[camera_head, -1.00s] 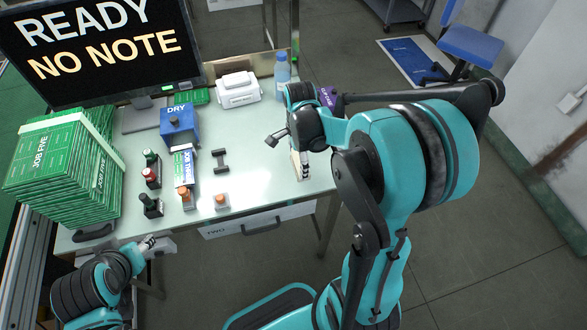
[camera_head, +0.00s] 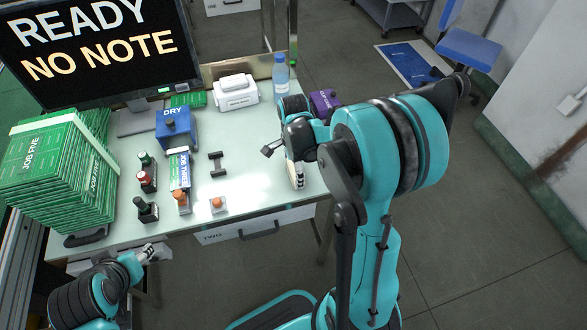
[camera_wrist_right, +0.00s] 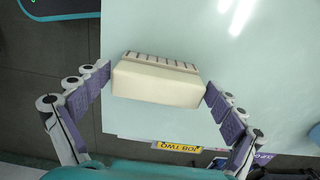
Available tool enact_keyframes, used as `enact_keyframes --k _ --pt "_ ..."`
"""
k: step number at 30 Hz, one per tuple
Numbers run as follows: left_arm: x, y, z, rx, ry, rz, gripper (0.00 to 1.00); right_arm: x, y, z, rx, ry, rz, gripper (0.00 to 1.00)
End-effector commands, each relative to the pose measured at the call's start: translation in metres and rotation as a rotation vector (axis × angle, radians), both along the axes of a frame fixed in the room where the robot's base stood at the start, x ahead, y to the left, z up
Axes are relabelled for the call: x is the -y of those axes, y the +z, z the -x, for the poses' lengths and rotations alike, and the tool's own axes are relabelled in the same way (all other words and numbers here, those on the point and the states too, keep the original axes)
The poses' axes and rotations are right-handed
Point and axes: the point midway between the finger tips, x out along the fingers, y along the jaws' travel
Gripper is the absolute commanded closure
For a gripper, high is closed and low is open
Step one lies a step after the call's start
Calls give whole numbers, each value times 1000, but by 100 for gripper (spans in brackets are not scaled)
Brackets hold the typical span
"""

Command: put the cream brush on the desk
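The cream brush (camera_wrist_right: 158,82) is a pale block with a row of dark slots along one side in the right wrist view. My right gripper (camera_wrist_right: 158,86) has its purple-padded fingers against both ends of it. In the head view the right gripper (camera_head: 296,176) is over the right part of the desk (camera_head: 255,160), and my arm hides most of the brush. I cannot tell whether the brush touches the desk. My left gripper (camera_head: 148,252) is at the desk's front left edge; its finger gap is too small to judge.
Bottles (camera_head: 147,182), a blue box (camera_head: 174,128), a dark dumbbell-shaped piece (camera_head: 217,164) and a small orange-topped item (camera_head: 217,204) stand on the left and middle. A green stack (camera_head: 60,170) is far left. A water bottle (camera_head: 280,76) and white case (camera_head: 236,92) are behind.

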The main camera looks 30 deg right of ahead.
Motion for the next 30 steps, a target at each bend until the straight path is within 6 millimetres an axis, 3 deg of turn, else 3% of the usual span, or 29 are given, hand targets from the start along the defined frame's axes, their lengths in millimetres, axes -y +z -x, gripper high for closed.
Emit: enact_keyframes --k 13,24,30 --pt "0 7 0 0 0 0 55 0 9 0 0 0 0 0" --pt "0 37 0 0 0 0 55 0 88 0 0 0 0 0" --pt "0 46 0 0 0 0 55 0 117 0 0 0 0 0"
